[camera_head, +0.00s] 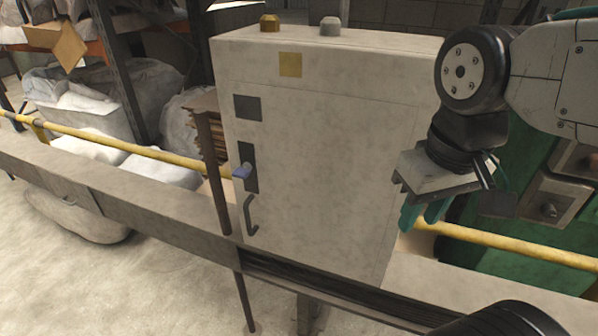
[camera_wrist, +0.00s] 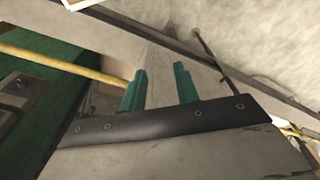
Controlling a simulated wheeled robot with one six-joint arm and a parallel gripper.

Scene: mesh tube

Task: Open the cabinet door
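The cabinet (camera_head: 315,160) is a worn grey-white metal box in the head view. Its front door (camera_head: 330,190) looks shut, with thin seam lines around it. My gripper (camera_head: 422,216) hangs at the cabinet's right side, away from both handles, with teal fingers pointing down. In the wrist view my gripper (camera_wrist: 160,88) shows its two fingers apart with nothing between them. The handles are not visible in the wrist view.
A beige rail beam (camera_head: 130,213) and a yellow bar (camera_head: 120,144) run across the scene by the cabinet. A brown post (camera_head: 217,185) stands just left of the handles. Green machinery (camera_head: 520,220) is at right. Bare floor (camera_head: 90,285) shows at lower left.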

